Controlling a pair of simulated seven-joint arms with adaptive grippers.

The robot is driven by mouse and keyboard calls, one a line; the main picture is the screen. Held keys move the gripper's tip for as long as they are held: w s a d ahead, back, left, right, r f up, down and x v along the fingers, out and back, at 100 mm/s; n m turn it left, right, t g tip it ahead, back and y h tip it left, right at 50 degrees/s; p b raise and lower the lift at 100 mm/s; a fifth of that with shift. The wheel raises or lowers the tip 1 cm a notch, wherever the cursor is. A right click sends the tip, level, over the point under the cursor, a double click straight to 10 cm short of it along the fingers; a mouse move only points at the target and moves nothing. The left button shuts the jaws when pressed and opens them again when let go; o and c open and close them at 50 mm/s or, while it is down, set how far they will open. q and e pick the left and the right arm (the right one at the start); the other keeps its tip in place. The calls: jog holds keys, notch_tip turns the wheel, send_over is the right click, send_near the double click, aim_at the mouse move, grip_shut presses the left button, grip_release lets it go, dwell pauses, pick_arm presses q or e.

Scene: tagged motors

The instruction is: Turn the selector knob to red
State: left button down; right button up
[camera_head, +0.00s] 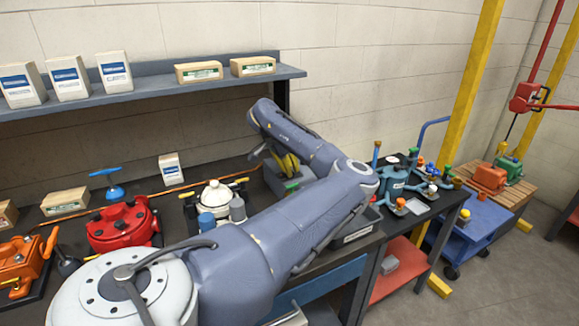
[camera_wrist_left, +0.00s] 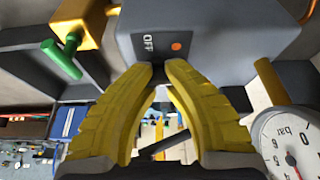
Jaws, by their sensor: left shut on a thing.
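In the left wrist view a grey box (camera_wrist_left: 210,22) carries a white OFF label (camera_wrist_left: 148,43) and an orange-red dot (camera_wrist_left: 176,47). My left gripper (camera_wrist_left: 162,70) has its yellow fingertips closed together at the edge of this box, just below the label and dot. They are shut on a small dark piece between them, apparently the selector knob, mostly hidden by the fingers. Which way the knob points cannot be told. In the head view my left gripper (camera_head: 287,166) is at the back of the bench, partly behind my arm. My right gripper is not in view.
A pressure gauge (camera_wrist_left: 286,146) and a green-tipped lever (camera_wrist_left: 62,60) flank the fingers in the wrist view. A shelf (camera_head: 200,84) with boxes runs above.

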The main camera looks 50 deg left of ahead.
pick_arm(q)
jog(key=shift+w+r+m, duration=0.15)
jog(key=shift+w+m, duration=0.05)
jog(key=shift+m, duration=0.2)
jog(key=c, duration=0.9)
grip_release()
jog(key=shift+s, duration=0.1)
jog(key=v, duration=1.1)
jog(key=shift+s+a+r, duration=0.15)
jog(key=shift+s+r, duration=0.05)
jog(key=shift+r, duration=0.1)
jog(key=shift+c, duration=0.5)
